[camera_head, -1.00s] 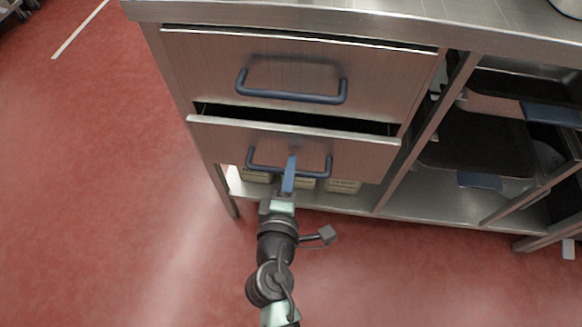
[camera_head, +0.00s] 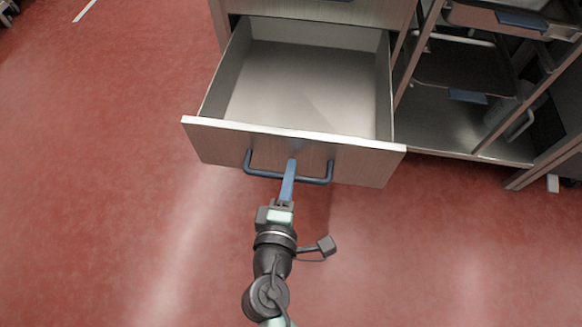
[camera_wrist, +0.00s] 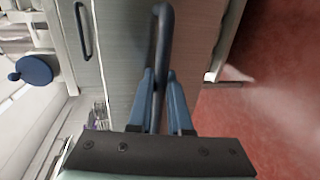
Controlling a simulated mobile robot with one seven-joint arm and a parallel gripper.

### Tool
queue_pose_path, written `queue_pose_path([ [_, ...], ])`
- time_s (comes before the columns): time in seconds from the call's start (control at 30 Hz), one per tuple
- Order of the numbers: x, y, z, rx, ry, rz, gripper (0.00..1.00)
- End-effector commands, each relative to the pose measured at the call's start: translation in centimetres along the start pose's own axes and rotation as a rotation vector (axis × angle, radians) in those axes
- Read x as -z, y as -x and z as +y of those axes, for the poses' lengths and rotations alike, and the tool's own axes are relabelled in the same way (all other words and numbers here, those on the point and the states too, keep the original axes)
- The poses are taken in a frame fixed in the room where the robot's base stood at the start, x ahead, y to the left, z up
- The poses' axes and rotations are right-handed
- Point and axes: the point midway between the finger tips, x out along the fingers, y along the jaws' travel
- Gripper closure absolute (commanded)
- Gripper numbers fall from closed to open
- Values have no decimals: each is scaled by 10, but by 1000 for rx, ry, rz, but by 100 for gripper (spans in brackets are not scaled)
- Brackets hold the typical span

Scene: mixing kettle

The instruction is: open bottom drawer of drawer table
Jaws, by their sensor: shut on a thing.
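The bottom drawer (camera_head: 294,151) of the drawer table stands far out in the head view, and its empty metal inside shows. Its dark blue bar handle (camera_head: 262,173) runs across the front panel. My gripper (camera_head: 291,170) is shut on the handle near its middle. In the wrist view my gripper's blue fingers (camera_wrist: 159,85) lie on both sides of the handle (camera_wrist: 162,22). The top drawer (camera_head: 330,8) is shut and only its lower part shows at the top edge of the head view.
Right of the drawer are open shelves with dark trays (camera_head: 465,70) and a lower metal shelf (camera_head: 450,125). A table leg (camera_head: 545,160) stands at the right. The red floor (camera_head: 110,200) is clear to the left and in front.

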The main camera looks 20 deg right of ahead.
Motion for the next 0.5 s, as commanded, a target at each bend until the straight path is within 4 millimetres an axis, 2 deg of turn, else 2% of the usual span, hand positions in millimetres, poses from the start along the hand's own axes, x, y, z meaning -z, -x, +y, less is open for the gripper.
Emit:
queue_pose_path([
  [0.5, 0, 6, 0, -1, 1, 1, 100],
])
